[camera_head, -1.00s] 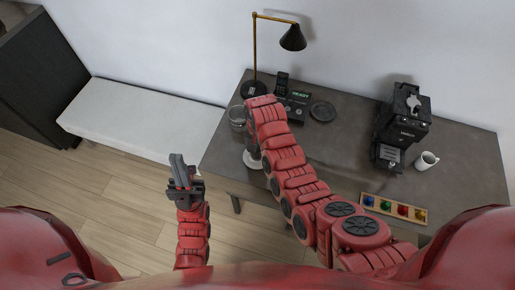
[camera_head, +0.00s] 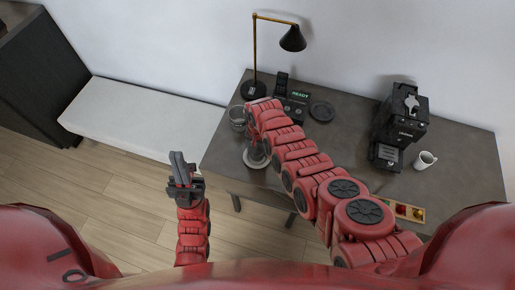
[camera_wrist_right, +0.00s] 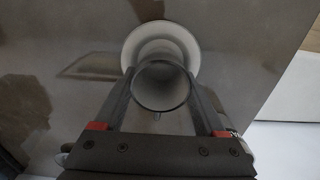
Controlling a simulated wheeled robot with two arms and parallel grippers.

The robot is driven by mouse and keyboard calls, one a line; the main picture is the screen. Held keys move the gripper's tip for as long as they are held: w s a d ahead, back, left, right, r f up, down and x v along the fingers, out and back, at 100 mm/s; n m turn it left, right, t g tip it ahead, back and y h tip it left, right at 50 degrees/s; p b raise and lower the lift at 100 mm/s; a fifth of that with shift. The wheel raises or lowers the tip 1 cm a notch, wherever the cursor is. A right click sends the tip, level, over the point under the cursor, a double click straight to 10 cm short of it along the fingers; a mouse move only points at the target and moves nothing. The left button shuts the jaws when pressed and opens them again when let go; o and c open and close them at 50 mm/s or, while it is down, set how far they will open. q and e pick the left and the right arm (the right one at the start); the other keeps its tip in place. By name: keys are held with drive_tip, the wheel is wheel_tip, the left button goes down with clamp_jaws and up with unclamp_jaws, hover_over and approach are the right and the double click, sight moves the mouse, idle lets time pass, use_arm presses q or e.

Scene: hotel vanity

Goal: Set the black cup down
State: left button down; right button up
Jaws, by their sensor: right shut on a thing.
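The cup (camera_wrist_right: 160,88) is in the right wrist view, dark grey and round-mouthed, between the fingers of my right gripper (camera_wrist_right: 160,74), which is shut on it. A pale round saucer (camera_wrist_right: 160,32) shows beyond the cup, partly covered by it. I cannot tell whether the cup touches the saucer. In the head view the cup (camera_head: 256,152) is partly hidden by my right arm, over the saucer near the desk's front left edge. My left gripper (camera_head: 182,168) is off the desk in front, apart from everything; its jaw gap is unclear.
A clear glass (camera_head: 237,115) stands close behind the cup. A lamp (camera_head: 254,88), a black device (camera_head: 294,104) and a dark round coaster (camera_head: 322,111) are further back. A coffee machine (camera_head: 402,128), white mug (camera_head: 425,160) and pod tray (camera_head: 410,212) are at right. A bench (camera_head: 145,120) is left.

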drive_tip(key=shift+f, duration=0.25)
drive_tip(key=o, duration=1.4)
drive_tip(key=shift+r, duration=0.1)
